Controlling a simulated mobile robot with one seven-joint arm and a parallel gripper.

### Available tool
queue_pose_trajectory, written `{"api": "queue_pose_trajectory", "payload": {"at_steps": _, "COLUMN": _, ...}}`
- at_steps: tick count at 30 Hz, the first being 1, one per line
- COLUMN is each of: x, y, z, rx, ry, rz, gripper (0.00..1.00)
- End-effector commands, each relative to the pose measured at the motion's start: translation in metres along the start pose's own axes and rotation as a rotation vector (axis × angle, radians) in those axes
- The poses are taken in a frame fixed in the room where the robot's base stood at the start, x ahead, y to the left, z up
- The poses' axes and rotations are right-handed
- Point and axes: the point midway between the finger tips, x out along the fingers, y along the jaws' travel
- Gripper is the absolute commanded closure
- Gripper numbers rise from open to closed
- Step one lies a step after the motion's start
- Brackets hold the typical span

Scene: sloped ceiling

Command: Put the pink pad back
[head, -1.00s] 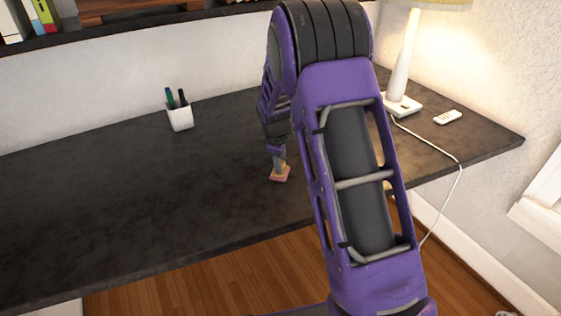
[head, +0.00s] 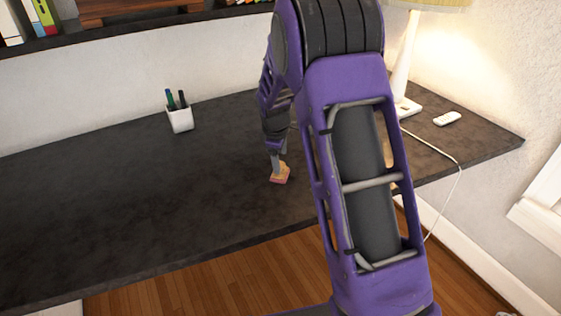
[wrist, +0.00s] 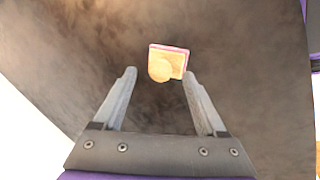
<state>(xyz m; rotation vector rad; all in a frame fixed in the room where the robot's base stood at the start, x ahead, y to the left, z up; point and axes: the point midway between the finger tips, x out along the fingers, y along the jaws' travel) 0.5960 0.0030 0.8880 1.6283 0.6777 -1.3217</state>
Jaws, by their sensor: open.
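The pink pad (head: 280,179) is a small block with a tan top and a pink edge, resting on the dark desk. In the wrist view the pad (wrist: 175,60) shows a pale round shape on its near part. My gripper (wrist: 160,73) is open, its two fingers spread apart. The pad lies just beyond the fingertips and between their lines, and I see no finger closed on it. In the head view my gripper (head: 276,165) is just above the pad; its fingertips are partly hard to make out.
A white pen cup (head: 180,119) stands toward the back of the dark desk (head: 110,190). A lamp (head: 404,65) and a small white remote (head: 447,118) are at the right, with a white cord (head: 459,185) over the edge. The desk's left part is clear.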

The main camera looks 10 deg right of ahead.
Motion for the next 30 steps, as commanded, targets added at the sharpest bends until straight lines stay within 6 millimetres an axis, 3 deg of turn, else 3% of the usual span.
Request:
{"api": "queue_pose_trajectory", "payload": {"at_steps": 6, "x": -0.052, "y": 0.001, "z": -0.001, "rx": 0.000, "ry": 0.003, "rz": 0.004, "gripper": 0.26}}
{"api": "queue_pose_trajectory", "payload": {"at_steps": 12, "x": -0.083, "y": 0.000, "z": -0.001, "rx": -0.001, "ry": 0.002, "rz": 0.002, "gripper": 0.26}}
{"api": "queue_pose_trajectory", "payload": {"at_steps": 18, "x": -0.094, "y": 0.000, "z": 0.000, "rx": -0.001, "ry": 0.000, "rz": 0.000, "gripper": 0.26}}
{"api": "queue_pose_trajectory", "payload": {"at_steps": 26, "x": -0.094, "y": 0.000, "z": 0.000, "rx": -0.001, "ry": 0.000, "rz": 0.000, "gripper": 0.26}}
{"api": "queue_pose_trajectory", "payload": {"at_steps": 30, "x": -0.099, "y": 0.008, "z": 0.000, "rx": 0.002, "ry": -0.003, "rz": 0.031, "gripper": 0.26}}
